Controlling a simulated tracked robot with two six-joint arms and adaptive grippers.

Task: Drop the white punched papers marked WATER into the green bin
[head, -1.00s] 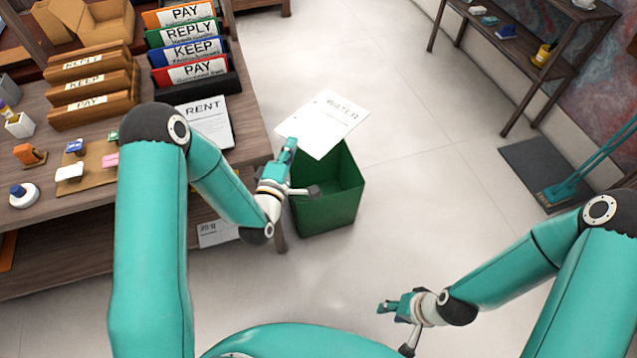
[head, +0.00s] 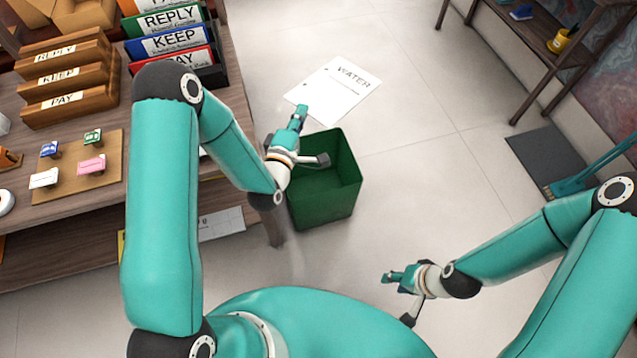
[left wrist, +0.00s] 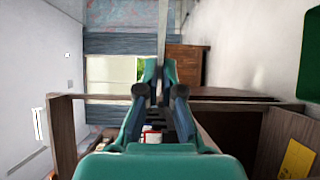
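The white punched papers marked WATER (head: 345,92) are held out flat above the floor, just beyond the far rim of the green bin (head: 328,200) in the head view. My left gripper (head: 301,112) is shut on their near left edge, above the bin's back left side. In the left wrist view a thin pale strip, the papers seen edge-on (left wrist: 162,35), rises from between the closed fingers (left wrist: 160,68). The bin stands upright on the floor and its visible inside looks empty. My right gripper (head: 390,277) is low at the front right, holding nothing visible; its finger opening is unclear.
A wooden desk (head: 225,200) with letter racks (head: 68,80), labelled folders (head: 170,40) and a small board (head: 110,150) is left of the bin. A dark mat (head: 545,165) and a broom (head: 590,170) lie right. The floor between is clear.

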